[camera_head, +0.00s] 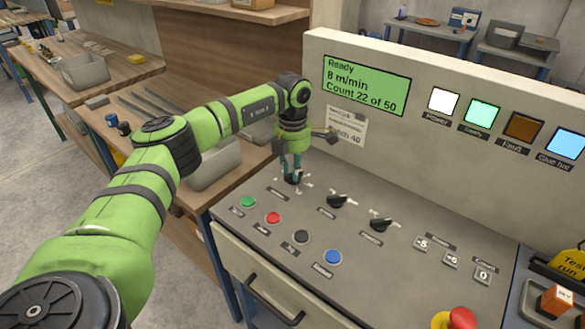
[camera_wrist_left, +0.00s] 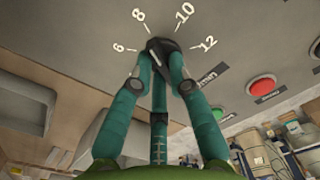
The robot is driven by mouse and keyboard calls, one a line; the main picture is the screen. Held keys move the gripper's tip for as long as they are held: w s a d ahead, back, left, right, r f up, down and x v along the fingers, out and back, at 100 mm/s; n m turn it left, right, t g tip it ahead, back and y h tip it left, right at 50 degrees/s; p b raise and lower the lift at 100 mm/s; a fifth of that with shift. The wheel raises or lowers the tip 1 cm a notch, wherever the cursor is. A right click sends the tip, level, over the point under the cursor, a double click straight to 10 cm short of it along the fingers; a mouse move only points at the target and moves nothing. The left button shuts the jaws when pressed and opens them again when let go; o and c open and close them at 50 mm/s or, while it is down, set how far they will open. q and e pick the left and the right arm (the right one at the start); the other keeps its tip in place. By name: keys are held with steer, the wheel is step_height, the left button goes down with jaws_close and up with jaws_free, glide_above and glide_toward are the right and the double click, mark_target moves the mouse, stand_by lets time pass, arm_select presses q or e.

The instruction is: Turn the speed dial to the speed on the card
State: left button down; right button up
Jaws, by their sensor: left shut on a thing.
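The speed dial (camera_wrist_left: 168,46) is a black knob on the grey sloped panel (camera_head: 345,258). In the left wrist view, the marks 6, 8, 10 and 12 surround it, and its pointer appears to face the 8. My left gripper (camera_head: 293,178) reaches down from above and is shut on the dial; its teal fingers (camera_wrist_left: 160,82) flank the knob. The green display (camera_head: 365,86) reads "Ready, 8 m/min, Count 22 of 50". The card (camera_head: 347,132) on the upright panel is partly covered by my wrist; "atch 40" shows, but its speed is not legible. My right gripper is not in view.
Two other black knobs (camera_head: 337,201) (camera_head: 381,224) sit right of the dial. Green, red, black and blue buttons (camera_head: 273,217) line the panel's front. A red emergency button (camera_head: 462,318) is at lower right. Grey bins (camera_head: 213,160) stand on the bench at left.

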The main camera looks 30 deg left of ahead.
arm_select(q)
steer(key=c, duration=1.2)
jaws_free()
steer(key=shift+r, duration=0.1)
step_height(320, 180, up, 12)
steer(key=shift+f, duration=0.1)
